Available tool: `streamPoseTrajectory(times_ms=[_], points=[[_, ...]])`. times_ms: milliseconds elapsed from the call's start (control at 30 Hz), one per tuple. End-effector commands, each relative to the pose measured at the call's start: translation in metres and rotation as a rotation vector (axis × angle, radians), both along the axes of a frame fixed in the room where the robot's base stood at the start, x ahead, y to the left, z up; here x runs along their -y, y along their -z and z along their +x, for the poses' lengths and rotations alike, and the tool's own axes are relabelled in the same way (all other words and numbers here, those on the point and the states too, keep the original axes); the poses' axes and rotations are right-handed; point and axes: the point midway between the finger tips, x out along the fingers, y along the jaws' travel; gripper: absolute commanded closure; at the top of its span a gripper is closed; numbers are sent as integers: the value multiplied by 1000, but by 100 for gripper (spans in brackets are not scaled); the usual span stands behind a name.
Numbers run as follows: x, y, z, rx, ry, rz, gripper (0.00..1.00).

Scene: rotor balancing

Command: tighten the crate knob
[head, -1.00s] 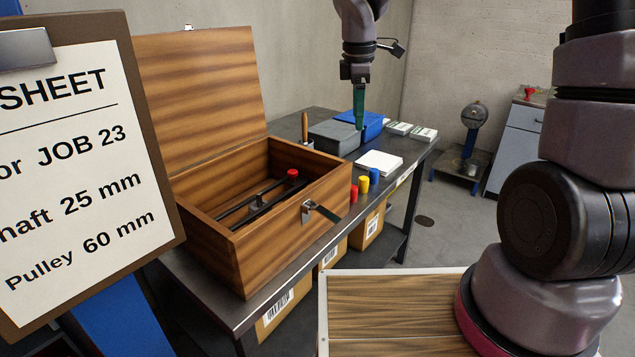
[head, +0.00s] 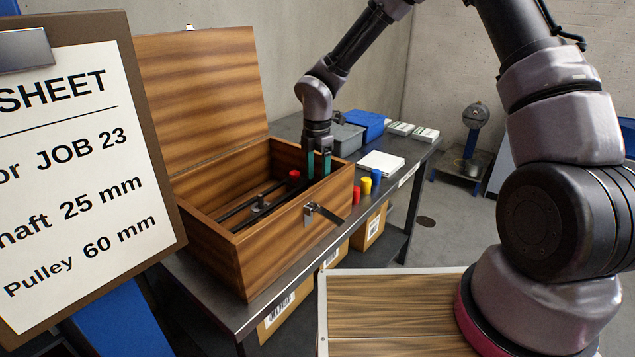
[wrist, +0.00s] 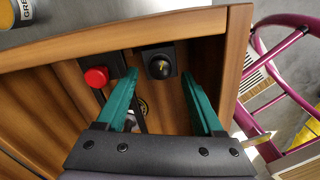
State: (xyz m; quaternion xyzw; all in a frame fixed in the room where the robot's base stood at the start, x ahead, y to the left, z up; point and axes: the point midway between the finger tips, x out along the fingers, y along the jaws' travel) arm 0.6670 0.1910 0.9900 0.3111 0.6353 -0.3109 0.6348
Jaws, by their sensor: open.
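The open wooden crate (head: 280,245) stands on the dark bench with its lid raised. Inside it are dark rails, a red knob (head: 294,175) and a grey metal post (head: 261,201). My gripper (head: 319,168) is over the crate's right end, its two teal fingers open and empty, right of the red knob. In the wrist view, the red knob (wrist: 96,76) is left of the fingers. A dark round knob (wrist: 157,68) on a black block lies between and beyond the fingertips, apart from them. I cannot tell which knob is the crate knob.
A metal latch (head: 322,212) sticks out from the crate's front. Red, yellow (head: 366,186) and blue pieces stand by its right side. A white pad (head: 381,163), a grey box (head: 347,139) and a blue box (head: 362,123) are further back. The job sheet (head: 80,170) fills the left.

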Motion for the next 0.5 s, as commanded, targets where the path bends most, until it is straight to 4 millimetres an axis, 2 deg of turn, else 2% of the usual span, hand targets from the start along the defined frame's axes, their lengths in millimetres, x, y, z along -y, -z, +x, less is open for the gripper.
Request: streamPoseTrajectory(times_ms=[100,200,500], points=[[0,15,0,-1,-2,-1,31],[0,21,0,-1,-1,-1,31],[0,23,0,1,0,0,31]])
